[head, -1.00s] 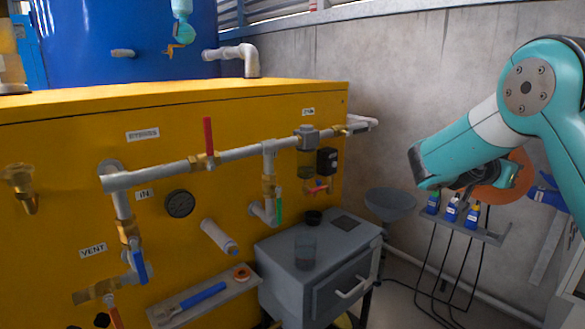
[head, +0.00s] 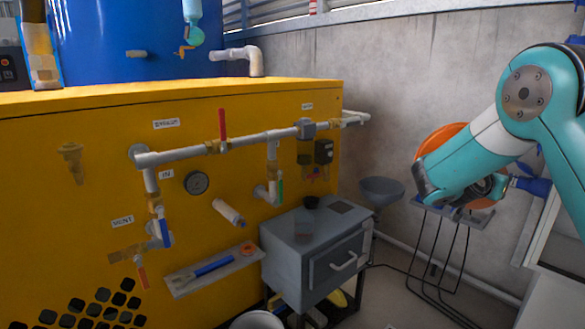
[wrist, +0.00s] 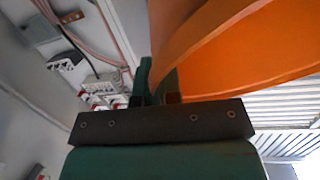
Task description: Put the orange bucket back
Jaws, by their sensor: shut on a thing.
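The orange bucket (head: 440,139) shows in the head view at the right, mostly hidden behind my teal arm. In the wrist view its orange wall and rim (wrist: 245,55) fill the upper right, close to the camera. My gripper (wrist: 158,85) is shut on the bucket at its rim; the exact grip is partly hidden by the bucket itself. In the head view the gripper is mostly hidden behind the arm's wrist. The bucket is held up in the air, in front of the grey wall.
A yellow tank cabinet (head: 80,190) with pipes and valves fills the left. A grey drawer cabinet (head: 320,255) stands before it, with a grey funnel (head: 382,190) behind. A small wall shelf (head: 455,212) lies below the bucket. A white bucket (head: 257,320) stands on the floor.

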